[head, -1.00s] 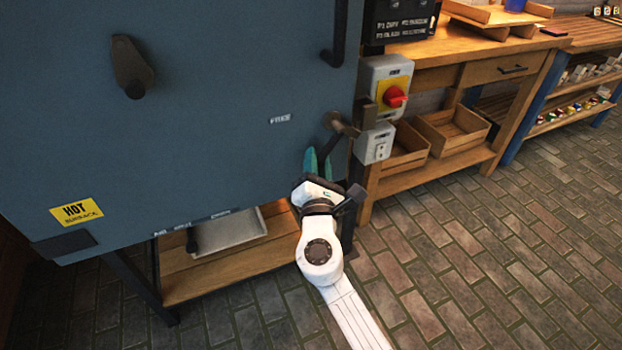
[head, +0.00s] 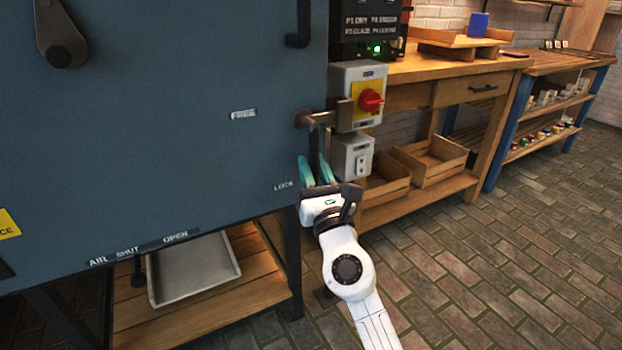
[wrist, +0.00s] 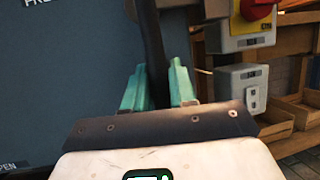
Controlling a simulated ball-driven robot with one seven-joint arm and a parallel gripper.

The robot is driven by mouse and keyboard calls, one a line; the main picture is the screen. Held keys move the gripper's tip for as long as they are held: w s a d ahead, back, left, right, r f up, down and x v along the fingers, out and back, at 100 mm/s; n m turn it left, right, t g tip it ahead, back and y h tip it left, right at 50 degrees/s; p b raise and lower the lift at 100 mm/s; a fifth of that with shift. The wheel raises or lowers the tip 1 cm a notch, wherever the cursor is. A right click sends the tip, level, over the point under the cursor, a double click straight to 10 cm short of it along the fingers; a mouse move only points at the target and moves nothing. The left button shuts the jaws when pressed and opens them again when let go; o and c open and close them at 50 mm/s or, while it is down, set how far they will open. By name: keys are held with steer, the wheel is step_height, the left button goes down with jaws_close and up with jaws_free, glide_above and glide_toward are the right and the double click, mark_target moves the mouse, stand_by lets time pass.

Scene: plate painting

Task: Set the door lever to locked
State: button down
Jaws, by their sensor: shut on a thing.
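The dark door lever (head: 315,145) hangs almost straight down from its pivot at the right edge of the blue kiln door (head: 180,130). A LOCK label (head: 284,186) is on the door just left of the lever's lower end. A FREE label (head: 243,114) is farther left, about level with the pivot. My gripper (head: 315,171) is shut on the lever, with a teal finger on each side. In the wrist view the lever (wrist: 153,50) runs up between the fingers (wrist: 156,88). The lever's lower tip is hidden by my gripper.
A grey switch box (head: 358,95) with a red knob and a smaller box (head: 352,156) stand close to the right of the lever. A wooden bench (head: 430,90) with crates is beyond. A metal tray (head: 195,270) lies on the shelf below. Brick floor at right is clear.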

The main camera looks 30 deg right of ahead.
stand_by(0.4)
steer(key=c, duration=1)
jaws_free()
steer(key=shift+d, duration=0.1)
steer(key=shift+b+v, duration=1.3)
steer(key=shift+v, duration=4.1)
steer(key=shift+f, duration=0.1)
